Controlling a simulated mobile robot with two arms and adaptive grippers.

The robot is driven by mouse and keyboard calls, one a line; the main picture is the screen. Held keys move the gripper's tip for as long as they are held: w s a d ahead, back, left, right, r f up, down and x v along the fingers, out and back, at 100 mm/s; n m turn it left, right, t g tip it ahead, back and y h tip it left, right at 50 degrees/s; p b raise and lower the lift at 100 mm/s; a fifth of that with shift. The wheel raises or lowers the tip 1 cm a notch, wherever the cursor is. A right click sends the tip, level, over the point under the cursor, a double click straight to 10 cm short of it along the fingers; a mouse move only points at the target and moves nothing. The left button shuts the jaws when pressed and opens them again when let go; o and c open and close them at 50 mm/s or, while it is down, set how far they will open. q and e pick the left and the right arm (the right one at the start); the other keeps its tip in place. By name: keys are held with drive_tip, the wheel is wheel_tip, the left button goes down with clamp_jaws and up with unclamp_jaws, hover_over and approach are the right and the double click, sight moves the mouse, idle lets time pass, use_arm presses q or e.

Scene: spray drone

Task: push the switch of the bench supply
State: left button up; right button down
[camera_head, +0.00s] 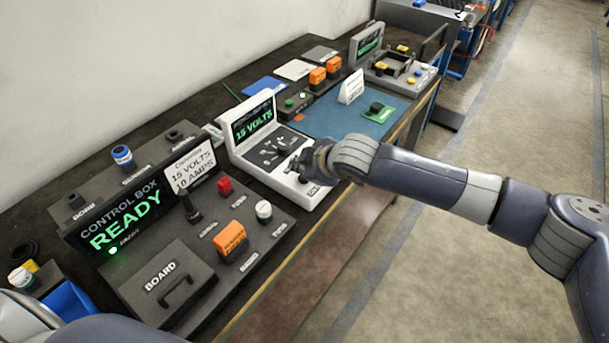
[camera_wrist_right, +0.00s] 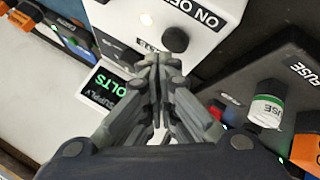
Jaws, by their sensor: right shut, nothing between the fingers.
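The bench supply (camera_head: 237,157) is a white box with a black panel and a screen reading 15 VOLTS, in the middle of the bench. In the right wrist view its white front face (camera_wrist_right: 215,45) carries an ON OFF label, with a round black switch knob (camera_wrist_right: 175,40) beside it. My right gripper (camera_head: 300,167) is over the front right part of the supply. Its fingers are together and empty; in the wrist view the fingertips (camera_wrist_right: 158,62) appear just below the knob. I cannot tell whether they touch it. In the head view the gripper covers that area. My left gripper is out of view.
Left of the supply stands a control box (camera_head: 125,212) reading READY, with a lever, red and orange parts and a BOARD cover (camera_head: 165,280). Right of it lies a blue mat (camera_head: 340,122) with a small sign (camera_head: 351,87). The aisle floor at right is clear.

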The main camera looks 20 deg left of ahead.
drive_tip(key=shift+f, duration=0.15)
drive_tip(key=shift+f, duration=0.45)
idle(0.7)
drive_tip(key=shift+r+p, duration=0.65)
drive_tip(key=shift+p, duration=0.1)
wheel_tip(320, 180, up, 6)
drive_tip(key=p, duration=0.5)
